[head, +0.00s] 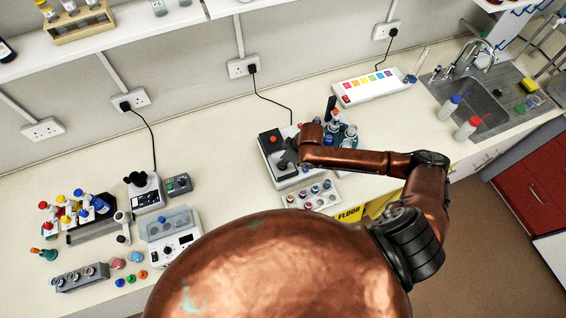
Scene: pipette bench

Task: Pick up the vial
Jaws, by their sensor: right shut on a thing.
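My right arm reaches in from the right, over the bench. Its dark gripper (285,163) is small in the head view, just left of the copper wrist, over a grey-white bench device (268,160). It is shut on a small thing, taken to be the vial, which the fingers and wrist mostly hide. A pale rack (291,202) with several small capped vials (315,189) stands just in front of the device. My left gripper is out of view.
Blue-capped bottles (350,132) stand close behind my right forearm. At left are a pipette stand (75,237), a microscope-like device (145,192) and a grey-white instrument (172,236). A sink (480,105) with wash bottles is at right. The back left bench is clear.

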